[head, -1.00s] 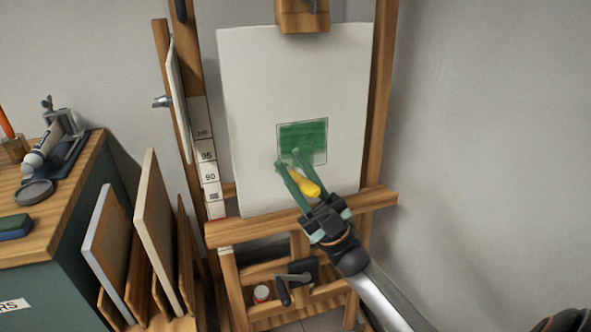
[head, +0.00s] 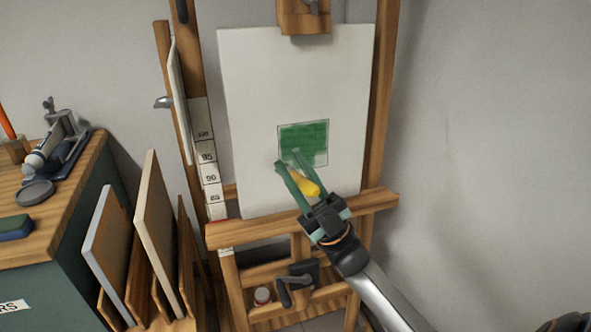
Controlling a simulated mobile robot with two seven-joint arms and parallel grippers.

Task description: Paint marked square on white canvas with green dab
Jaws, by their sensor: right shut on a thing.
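The white canvas (head: 260,80) stands upright on a wooden easel. The marked square (head: 304,141) on it is a thin dark outline, filled mostly with green paint, with a pale strip along its lower part. My right gripper (head: 296,172) is in front of the canvas, just below the square. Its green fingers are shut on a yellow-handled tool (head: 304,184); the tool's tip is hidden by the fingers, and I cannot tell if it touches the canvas. My left gripper is not in view.
The easel's wooden ledge (head: 235,233) runs below the canvas, with a crank (head: 294,282) under it. A wooden-topped cabinet (head: 60,215) with tools stands at left, beside panels in a rack (head: 157,230). The right side by the wall is free.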

